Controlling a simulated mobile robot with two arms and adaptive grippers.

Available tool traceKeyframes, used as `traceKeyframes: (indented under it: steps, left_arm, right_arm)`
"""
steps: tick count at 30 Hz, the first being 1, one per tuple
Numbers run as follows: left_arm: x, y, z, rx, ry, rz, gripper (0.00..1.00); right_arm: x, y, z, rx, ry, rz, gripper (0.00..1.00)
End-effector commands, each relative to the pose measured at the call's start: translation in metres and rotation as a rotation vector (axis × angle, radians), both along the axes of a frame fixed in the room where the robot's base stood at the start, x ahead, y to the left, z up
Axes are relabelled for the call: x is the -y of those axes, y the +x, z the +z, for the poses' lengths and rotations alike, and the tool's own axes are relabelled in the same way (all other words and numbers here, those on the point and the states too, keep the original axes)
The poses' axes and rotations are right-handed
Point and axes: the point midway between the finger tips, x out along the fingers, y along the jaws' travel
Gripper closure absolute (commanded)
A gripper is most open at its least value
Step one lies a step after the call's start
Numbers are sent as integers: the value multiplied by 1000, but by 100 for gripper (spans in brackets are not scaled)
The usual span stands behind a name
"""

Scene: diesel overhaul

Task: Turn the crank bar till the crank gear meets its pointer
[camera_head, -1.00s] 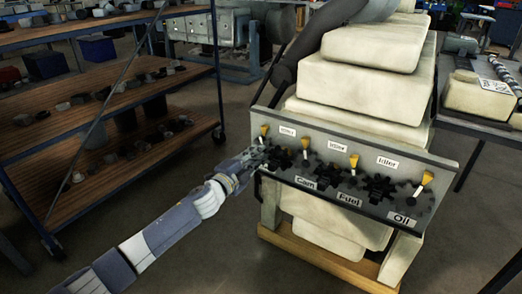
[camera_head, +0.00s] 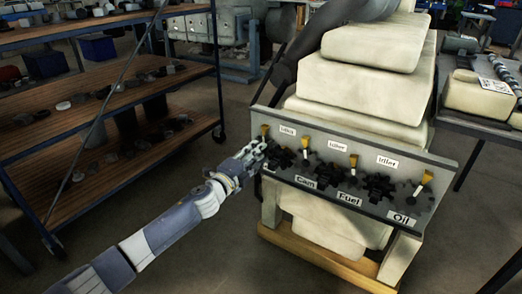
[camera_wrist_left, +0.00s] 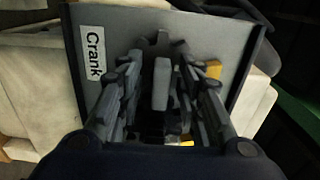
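The grey gear panel (camera_head: 330,180) stands on the front of the pale engine block. My left gripper (camera_head: 258,152) is at its left end, over the crank gear, and hides most of that gear in the head view. A yellow pointer (camera_head: 264,131) sits just above. In the left wrist view, the dark toothed crank gear (camera_wrist_left: 160,44) lies beyond my left gripper (camera_wrist_left: 161,95), beside the "Crank" label (camera_wrist_left: 95,52). A grey bar (camera_wrist_left: 161,84) stands between the fingers, with narrow gaps on both sides. The yellow pointer (camera_wrist_left: 213,69) is partly hidden. My right gripper is not in view.
The cam gear (camera_head: 305,165), fuel gear (camera_head: 378,187) and oil gear (camera_head: 418,195) are to the right on the panel. A wooden shelf rack (camera_head: 110,170) with parts stands at left. A bench (camera_head: 480,130) is at right. The floor between rack and engine is clear.

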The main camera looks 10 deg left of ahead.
Motion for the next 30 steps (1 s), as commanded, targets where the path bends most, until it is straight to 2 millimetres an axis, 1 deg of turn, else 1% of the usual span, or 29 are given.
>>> traceKeyframes:
  steps: [2,4,8,10,15,19,26,29,30]
  left_arm:
    - [-1,-3,0,0,-1,0,67]
    - [-4,-10,1,-3,-1,0,67]
    - [-11,-29,1,-3,-1,0,67]
    - [-14,-39,1,-3,-1,0,67]
    - [-21,-60,1,-2,-2,0,67]
    - [-24,-66,0,0,-1,0,67]
    - [-24,-66,0,1,-1,0,67]
    - [-22,-69,-3,-12,-21,10,67]
    - [-22,-72,-8,-29,-45,25,67]
  right_arm:
    - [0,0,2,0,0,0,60]
    - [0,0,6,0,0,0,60]
    - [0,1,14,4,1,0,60]
    - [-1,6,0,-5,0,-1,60]
    - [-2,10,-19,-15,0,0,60]
    - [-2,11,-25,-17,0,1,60]
    - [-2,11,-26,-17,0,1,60]
    - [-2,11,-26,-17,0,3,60]
    - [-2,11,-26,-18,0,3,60]
